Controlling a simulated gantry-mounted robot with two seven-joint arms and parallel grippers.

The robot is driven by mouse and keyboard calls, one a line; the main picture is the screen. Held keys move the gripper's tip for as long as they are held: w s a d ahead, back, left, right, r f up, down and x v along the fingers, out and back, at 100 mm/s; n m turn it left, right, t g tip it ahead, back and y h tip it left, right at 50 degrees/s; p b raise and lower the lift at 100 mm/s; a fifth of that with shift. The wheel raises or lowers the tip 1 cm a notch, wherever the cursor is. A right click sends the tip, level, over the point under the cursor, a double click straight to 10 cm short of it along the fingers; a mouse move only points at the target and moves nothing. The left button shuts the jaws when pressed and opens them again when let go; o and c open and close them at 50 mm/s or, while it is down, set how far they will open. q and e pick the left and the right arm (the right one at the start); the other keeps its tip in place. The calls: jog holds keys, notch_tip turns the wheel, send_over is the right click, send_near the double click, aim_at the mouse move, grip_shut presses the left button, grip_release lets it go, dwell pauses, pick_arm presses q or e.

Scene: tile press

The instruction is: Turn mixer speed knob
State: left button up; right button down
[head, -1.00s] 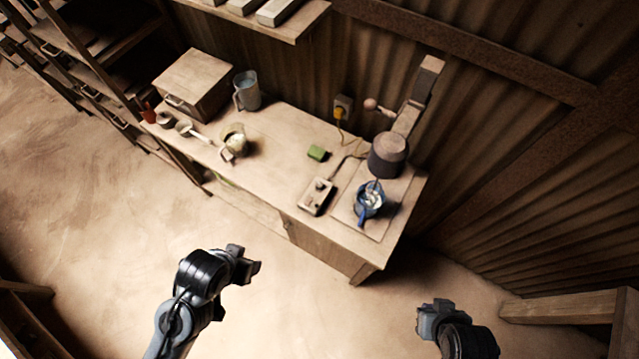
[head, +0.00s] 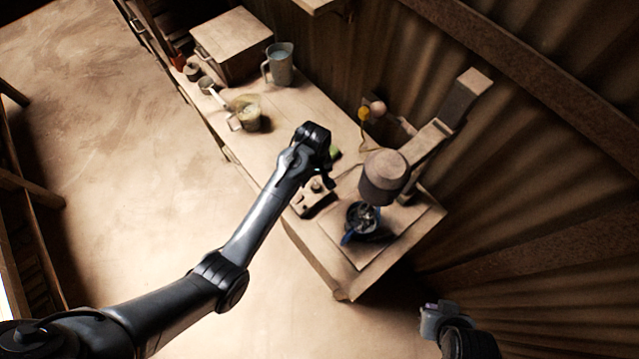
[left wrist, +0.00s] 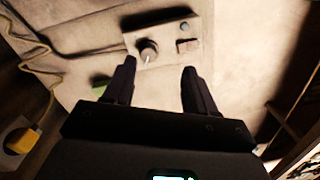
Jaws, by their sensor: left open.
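The mixer's small control box (head: 308,204) lies on the workbench, left of the mixer (head: 384,176). Its round knob (head: 316,185) shows on top. In the left wrist view the box (left wrist: 172,36) carries the dark knob (left wrist: 148,52) with a pale pointer mark, plus a square switch (left wrist: 188,45) and a small round button. My left gripper (left wrist: 157,68) is open and empty, its fingers pointing at the box, with the knob between them nearer the left finger. In the head view my left gripper (head: 325,172) hangs over the box. My right gripper (head: 436,316) is off the bench's front right; its jaws are unclear.
A dark bowl (head: 360,219) with a blue handle sits under the mixer head. A green block (left wrist: 101,82) lies near the box, and a cable runs to a yellow plug (left wrist: 22,139). A glass jug (head: 249,119), a pitcher (head: 281,66) and a wooden box (head: 228,42) stand farther left.

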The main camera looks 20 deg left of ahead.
aim_at(316, 186)
pick_arm(q)
jog(key=shift+t, duration=0.3)
jog(key=f, duration=0.3)
jog(key=w+f, duration=0.1)
jog(key=f, duration=0.1)
jog(key=w+f, duration=0.1)
jog(key=f, duration=0.2)
jog(key=shift+f, duration=0.35)
pick_arm(e)
jog(key=shift+s+f, duration=0.2)
jog(key=shift+f, duration=0.2)
jog(key=shift+a, duration=0.1)
pick_arm(q)
grip_shut()
pick_arm(e)
jog(key=shift+a+r, duration=0.1)
